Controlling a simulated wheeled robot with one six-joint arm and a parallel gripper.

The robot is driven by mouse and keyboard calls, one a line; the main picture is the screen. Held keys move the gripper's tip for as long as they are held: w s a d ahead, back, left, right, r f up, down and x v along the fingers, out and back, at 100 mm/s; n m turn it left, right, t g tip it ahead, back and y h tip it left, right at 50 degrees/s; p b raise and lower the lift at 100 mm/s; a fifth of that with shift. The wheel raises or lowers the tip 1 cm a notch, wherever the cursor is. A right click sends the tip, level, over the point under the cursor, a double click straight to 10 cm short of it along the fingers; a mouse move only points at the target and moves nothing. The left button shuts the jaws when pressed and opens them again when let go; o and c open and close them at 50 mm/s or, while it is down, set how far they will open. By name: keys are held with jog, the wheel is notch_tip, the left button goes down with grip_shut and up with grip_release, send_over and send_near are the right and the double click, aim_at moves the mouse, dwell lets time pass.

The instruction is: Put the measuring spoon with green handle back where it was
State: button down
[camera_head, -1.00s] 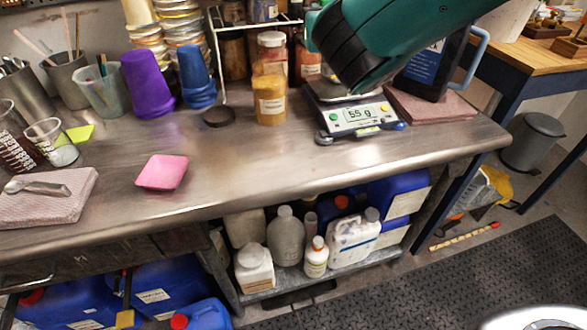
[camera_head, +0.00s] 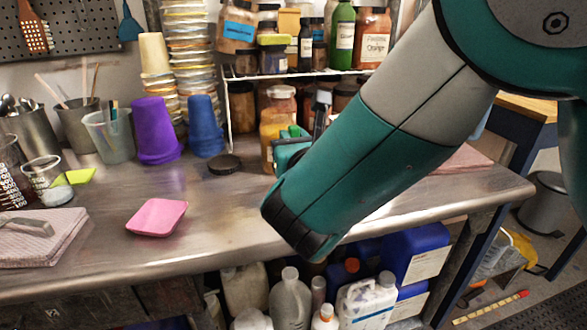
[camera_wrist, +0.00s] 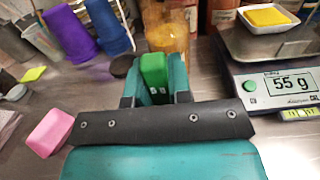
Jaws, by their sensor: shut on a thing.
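My gripper (camera_wrist: 155,88) is shut on a bright green handle (camera_wrist: 153,68) in the wrist view, which fits the measuring spoon. The handle stands between the two fingers, and the rest of the spoon is hidden. In the head view my gripper (camera_head: 296,145) is above the steel bench, in front of the jar of yellow powder (camera_head: 277,118); a bit of green shows there. The digital scale (camera_wrist: 282,85) is to the right in the wrist view and reads 55 g. A white dish (camera_wrist: 268,27) with yellow powder sits on its pan.
A black lid (camera_head: 224,164) lies left of my gripper. Purple (camera_head: 155,135) and blue (camera_head: 206,130) cups stand further left. A pink dish (camera_head: 157,217) lies near the bench front. A wire shelf (camera_head: 300,74) with several jars stands behind. Bare steel lies between the dish and my gripper.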

jog(key=shift+f+b, duration=0.85)
jog(key=shift+f, duration=1.35)
jog(key=shift+f, duration=0.1)
jog(key=c, duration=1.1)
grip_release()
jog(key=shift+o, duration=0.2)
